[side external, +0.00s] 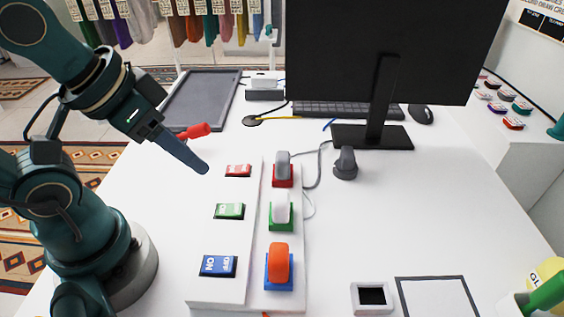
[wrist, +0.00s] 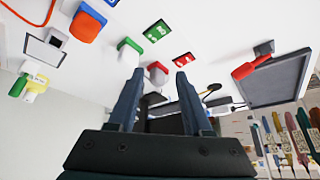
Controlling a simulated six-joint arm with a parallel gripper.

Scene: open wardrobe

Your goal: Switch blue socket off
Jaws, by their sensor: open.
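The blue socket (side external: 279,285) is at the near end of the white socket board, with an orange plug (side external: 279,262) in it. The blue rocker switch (side external: 218,265) lies to its left on a white strip; which way it is tipped is unclear. In the wrist view, the blue socket (wrist: 94,13) and orange plug (wrist: 86,27) show at upper left, and the blue switch (wrist: 112,2) is cut off by the top edge. My gripper (side external: 205,168) is above the table, left of the red switch and apart from it. The wrist view shows its fingers (wrist: 160,90) spread and empty.
The green switch (side external: 229,211) and red switch (side external: 238,170) sit farther back, beside the green socket (side external: 281,224) and red socket (side external: 283,182) with plugs. A red-handled object (side external: 195,131) is behind my gripper. The monitor (side external: 380,50) stands behind. Table right of the sockets is mostly clear.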

